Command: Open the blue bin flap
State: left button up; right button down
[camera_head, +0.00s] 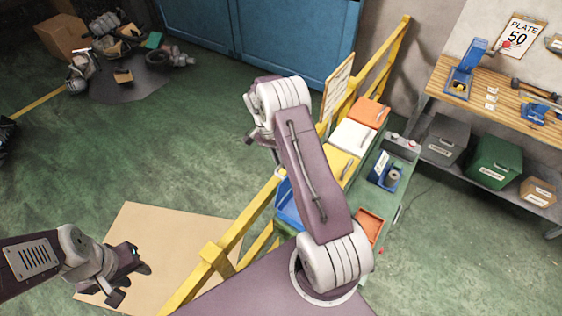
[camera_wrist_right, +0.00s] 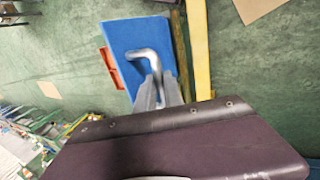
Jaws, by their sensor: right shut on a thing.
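The blue bin flap (camera_wrist_right: 125,38) is a flat blue panel with a bent silver handle (camera_wrist_right: 150,57) in the right wrist view. My right gripper (camera_wrist_right: 157,88) is shut on this handle, with one finger on each side of it. In the head view the blue bin (camera_head: 289,207) stands at the near end of the bin row, partly hidden by my right arm. The right fingertips are hidden there too. How far the flap is raised is hard to tell. My left gripper (camera_head: 132,282) is open and empty at the lower left, above a tan mat (camera_head: 170,230).
Yellow (camera_head: 341,164), white (camera_head: 353,136) and orange (camera_head: 369,112) lidded bins continue the row. A yellow rail (camera_head: 240,222) runs along its left side. An orange tray (camera_head: 369,226) lies right of my arm.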

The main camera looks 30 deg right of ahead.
jog(key=c, duration=1.5)
grip_release()
jog(key=shift+o, duration=0.2)
jog(key=shift+w+d, duration=0.1)
jog(key=shift+d, duration=0.05)
jog(key=b+v, duration=0.3)
jog(key=v, duration=0.6)
